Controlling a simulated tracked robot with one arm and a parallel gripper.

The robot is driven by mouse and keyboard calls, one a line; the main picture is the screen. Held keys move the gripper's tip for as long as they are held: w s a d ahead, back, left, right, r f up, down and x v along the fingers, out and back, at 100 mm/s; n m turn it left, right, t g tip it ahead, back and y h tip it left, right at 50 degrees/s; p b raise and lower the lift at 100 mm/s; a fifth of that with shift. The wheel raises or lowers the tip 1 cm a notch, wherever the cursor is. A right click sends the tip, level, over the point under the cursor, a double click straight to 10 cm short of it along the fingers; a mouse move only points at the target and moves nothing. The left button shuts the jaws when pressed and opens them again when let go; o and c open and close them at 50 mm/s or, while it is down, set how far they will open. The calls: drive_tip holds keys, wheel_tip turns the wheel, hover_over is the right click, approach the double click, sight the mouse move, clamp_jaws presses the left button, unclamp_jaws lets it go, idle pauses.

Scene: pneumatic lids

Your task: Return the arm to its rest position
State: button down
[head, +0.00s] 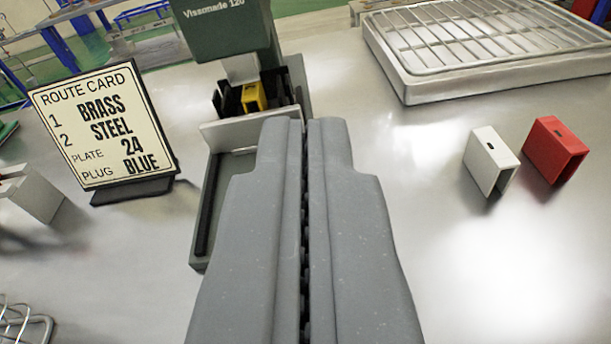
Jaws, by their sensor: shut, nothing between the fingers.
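My gripper (305,135) is in the middle of the head view, pointing away over the metal table. Its two grey fingers lie side by side with only a thin dark seam between them, shut and empty. Beyond the fingertips stands a dark green machine (222,25) marked "Vissmade 120". A yellow block (253,97) sits in its dark holder under the head. The fingers hide part of the machine's base (202,255). I cannot tell how far the fingertips are from the machine.
A route card (103,127) on a dark stand reads brass, steel, plate 24, plug blue. A white hollow block (490,162) and a red one (555,150) stand at the right. A metal tray with a wire rack (400,82) lies behind them. The right front table (500,270) is clear.

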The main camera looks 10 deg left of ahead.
drive_tip(key=shift+r, duration=0.1)
drive_tip(key=s+r+n, duration=0.1)
drive_tip(key=s+r, duration=0.1)
drive_tip(key=r, duration=1.1)
drive_tip(key=s+r+n, duration=0.1)
drive_tip(key=s+r, duration=0.1)
drive_tip(key=r, duration=1)
drive_tip(key=s+d+r+g, duration=0.1)
drive_tip(key=s+d+r, duration=0.1)
drive_tip(key=s+r, duration=0.6)
drive_tip(key=shift+s+d+r+y, duration=0.2)
drive_tip(key=shift+r+y, duration=0.1)
drive_tip(key=shift+r, duration=0.65)
drive_tip(key=shift+a, duration=0.1)
